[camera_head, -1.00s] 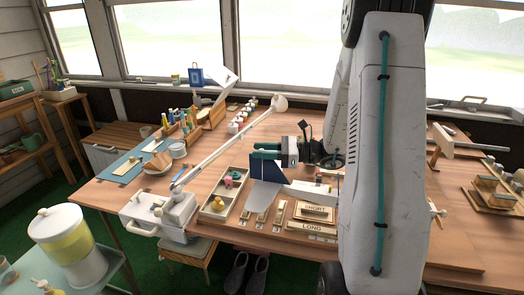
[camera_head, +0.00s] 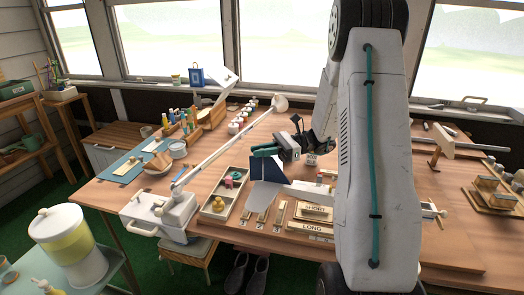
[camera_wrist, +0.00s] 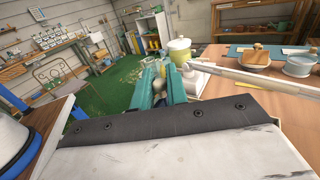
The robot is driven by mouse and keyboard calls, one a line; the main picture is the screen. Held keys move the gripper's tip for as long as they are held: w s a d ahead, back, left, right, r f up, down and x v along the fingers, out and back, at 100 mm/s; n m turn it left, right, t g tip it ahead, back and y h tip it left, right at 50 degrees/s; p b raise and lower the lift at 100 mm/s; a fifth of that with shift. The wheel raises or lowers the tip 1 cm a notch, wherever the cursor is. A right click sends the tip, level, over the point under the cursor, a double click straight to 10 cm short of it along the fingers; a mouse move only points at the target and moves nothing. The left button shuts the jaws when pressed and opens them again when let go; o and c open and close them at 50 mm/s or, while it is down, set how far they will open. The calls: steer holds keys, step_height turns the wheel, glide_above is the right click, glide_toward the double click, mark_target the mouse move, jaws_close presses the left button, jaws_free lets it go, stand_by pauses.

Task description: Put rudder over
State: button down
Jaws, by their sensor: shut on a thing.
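A model tail with a dark blue and white fin and rudder (camera_head: 268,170) stands upright at the table's front middle, beside a white body (camera_head: 308,190). My gripper (camera_head: 262,151), with teal fingers, is at the top of the blue part and shut on the rudder. The fingers hide the rudder's upper edge. In the wrist view the teal fingers of my gripper (camera_wrist: 163,74) are close together; the held part is hard to make out between them. I cannot tell the rudder's exact angle.
A white lamp arm (camera_head: 225,140) rises left of my gripper from a white box (camera_head: 160,217). A compartment tray (camera_head: 211,216) holds small coloured pieces. Boards marked SHORT and LONG (camera_head: 303,227) lie in front at the right. Paint pots stand behind.

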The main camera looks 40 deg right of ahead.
steer(key=shift+n+g, duration=0.5)
steer(key=shift+g, duration=0.2)
steer(key=c, duration=1.5)
jaws_free()
steer(key=v, duration=0.7)
steer(key=shift+d+f, duration=0.15)
steer(key=shift+d, duration=0.2)
